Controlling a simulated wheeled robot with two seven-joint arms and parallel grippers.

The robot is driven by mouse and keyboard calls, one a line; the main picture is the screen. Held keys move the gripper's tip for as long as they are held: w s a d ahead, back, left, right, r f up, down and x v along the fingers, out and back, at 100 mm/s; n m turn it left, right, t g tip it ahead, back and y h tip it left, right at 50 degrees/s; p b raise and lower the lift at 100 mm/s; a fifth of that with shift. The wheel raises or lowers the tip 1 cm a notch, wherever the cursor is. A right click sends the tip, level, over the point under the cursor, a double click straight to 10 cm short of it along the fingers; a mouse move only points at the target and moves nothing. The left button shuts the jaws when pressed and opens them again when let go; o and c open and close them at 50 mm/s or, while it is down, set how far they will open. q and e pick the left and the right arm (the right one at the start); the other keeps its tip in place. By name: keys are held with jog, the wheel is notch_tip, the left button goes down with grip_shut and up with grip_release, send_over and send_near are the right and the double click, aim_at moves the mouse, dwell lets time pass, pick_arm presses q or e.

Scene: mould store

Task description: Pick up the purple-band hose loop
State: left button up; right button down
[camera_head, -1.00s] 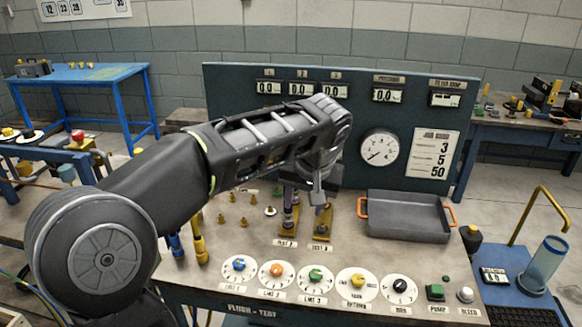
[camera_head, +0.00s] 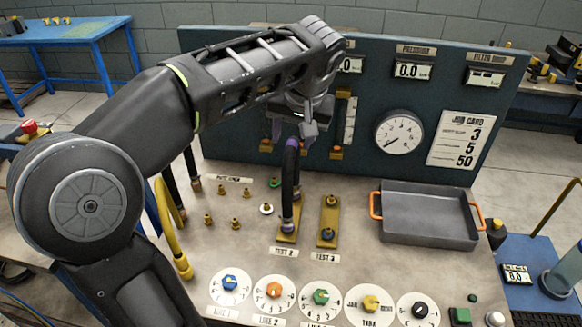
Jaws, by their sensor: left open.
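The purple-band hose loop (camera_head: 288,175) is a dark hose with purple near its lower end and at its top. It rises from the yellow plate (camera_head: 287,238) labelled TEST 2 on the bench. My left gripper (camera_head: 298,134) is open, at the top of the loop with its fingers beside the hose. The gripper and wrist partly hide the upper loop, and I cannot tell whether the fingers touch it. My right gripper is not in view.
A second yellow plate (camera_head: 329,222) labelled TEST 3 stands just right. A grey tray (camera_head: 428,235) with orange handles lies further right. Several dials with coloured knobs (camera_head: 321,297) line the front. The blue gauge panel (camera_head: 400,90) stands behind, and a yellow hose (camera_head: 168,225) rises at left.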

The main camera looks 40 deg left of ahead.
aim_at(291, 180)
pick_arm(q)
jog(key=shift+s+d, duration=0.1)
jog(key=shift+x, duration=1.3)
jog(key=p+x, duration=0.1)
jog(key=x, duration=0.4)
jog(key=shift+d+f+p, duration=0.1)
jog(key=shift+f+p, duration=0.05)
jog(key=shift+p, duration=0.15)
jog(key=shift+c, duration=0.6)
grip_shut()
